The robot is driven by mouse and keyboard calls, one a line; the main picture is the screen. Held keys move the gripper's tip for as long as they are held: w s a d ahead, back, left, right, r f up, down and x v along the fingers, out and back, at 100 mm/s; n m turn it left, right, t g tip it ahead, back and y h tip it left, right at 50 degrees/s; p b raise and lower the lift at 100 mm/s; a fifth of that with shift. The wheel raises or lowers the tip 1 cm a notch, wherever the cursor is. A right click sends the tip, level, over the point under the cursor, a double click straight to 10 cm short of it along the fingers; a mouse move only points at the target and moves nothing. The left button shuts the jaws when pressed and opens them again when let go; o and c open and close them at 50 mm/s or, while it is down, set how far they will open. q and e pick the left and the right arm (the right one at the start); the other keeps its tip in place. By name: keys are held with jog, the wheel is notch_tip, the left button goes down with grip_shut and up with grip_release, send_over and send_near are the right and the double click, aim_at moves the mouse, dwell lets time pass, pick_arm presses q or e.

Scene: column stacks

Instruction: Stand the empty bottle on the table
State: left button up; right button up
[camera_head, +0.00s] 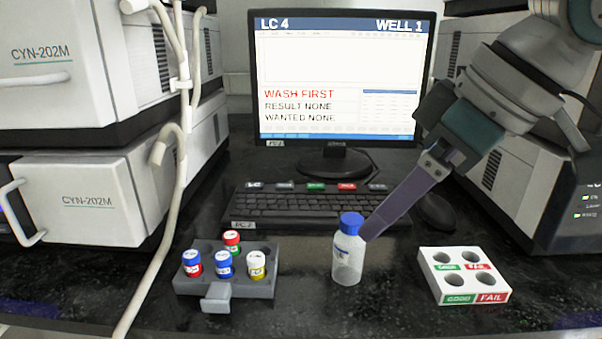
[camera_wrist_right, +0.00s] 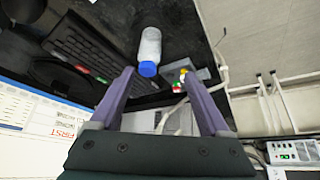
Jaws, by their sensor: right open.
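The empty bottle (camera_head: 346,262) is white and translucent with a blue cap, and it stands upright on the dark table (camera_head: 310,305). In the right wrist view the bottle (camera_wrist_right: 150,46) is just beyond the fingertips, its cap nearest them. My right gripper (camera_head: 368,236) comes down from the upper right, its tips close beside the bottle's cap in the head view. In the wrist view the right gripper (camera_wrist_right: 158,72) has its two purple fingers apart with nothing between them. Whether a finger touches the bottle cannot be told. My left gripper is not in view.
A grey rack (camera_head: 262,288) with several capped vials stands left of the bottle. A white GOOD/FAIL block (camera_head: 436,272) with empty holes is to its right. A keyboard (camera_head: 290,203) and monitor (camera_head: 338,80) stand behind. White instruments (camera_head: 70,200) flank the table; a pale hose hangs at left.

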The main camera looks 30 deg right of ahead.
jog(key=s+a+f+n+y, duration=0.1)
jog(key=s+a+f, duration=0.4)
jog(key=a+f, duration=0.3)
jog(key=s+d+f+m+g+h, duration=0.1)
jog(key=s+f+m+g+h, duration=0.1)
jog(key=s, duration=0.8)
notch_tip(320, 180, down, 2)
jog(key=shift+d+f+m+h, duration=0.1)
jog(key=shift+d+m+h, duration=0.05)
jog(key=shift+m+h, duration=0.45)
jog(key=shift+s, duration=0.15)
